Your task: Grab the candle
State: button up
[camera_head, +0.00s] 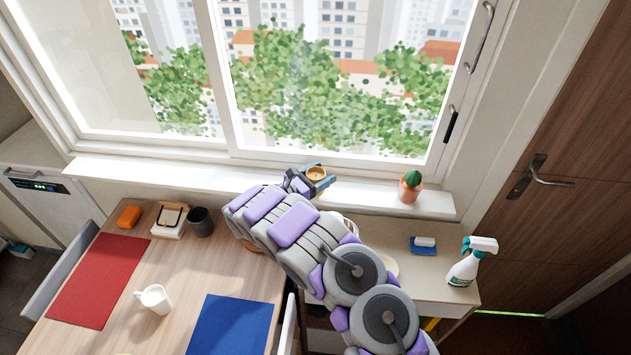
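The candle (316,173) is a small round orange-brown cup with a pale top. It is at the window sill, near the middle of the head view. My arm hides part of the sill and table below.
A potted cactus (410,187) stands on the sill (180,178) to the right. A spray bottle (470,262) and a blue sponge (422,246) are on the side counter. The table holds a white mug (154,299), a dark cup (200,221), and red (98,280) and blue (228,326) mats.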

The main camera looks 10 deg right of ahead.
jog(key=shift+a, duration=0.1)
jog(key=c, duration=0.7)
